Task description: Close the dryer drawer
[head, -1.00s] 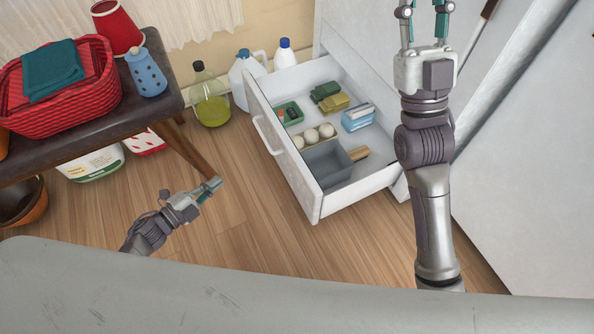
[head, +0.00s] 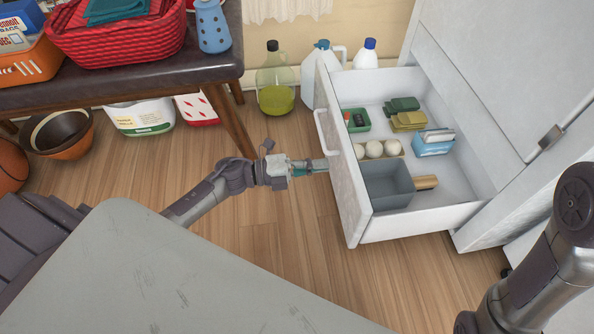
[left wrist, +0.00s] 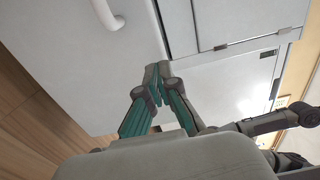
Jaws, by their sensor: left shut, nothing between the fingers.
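The white dryer drawer (head: 352,190) stands pulled out from the white cabinet on the right, open at the top. Its curved white handle (head: 324,133) is on the front panel. My left gripper (head: 323,165) is shut and empty, its tips at the drawer front just below the handle. In the left wrist view the shut fingertips (left wrist: 157,75) appear in front of the white drawer front (left wrist: 85,75), with the handle (left wrist: 108,15) above left. I cannot tell whether they touch it. My right gripper is out of view; only my right arm shows at lower right.
The drawer holds a grey bin (head: 386,183), several white balls, a green box and a blue box (head: 433,144). Bottles (head: 276,85) stand on the floor behind it. A dark bench (head: 150,75) with a red basket (head: 115,40) is at left. Wood floor is clear before the drawer.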

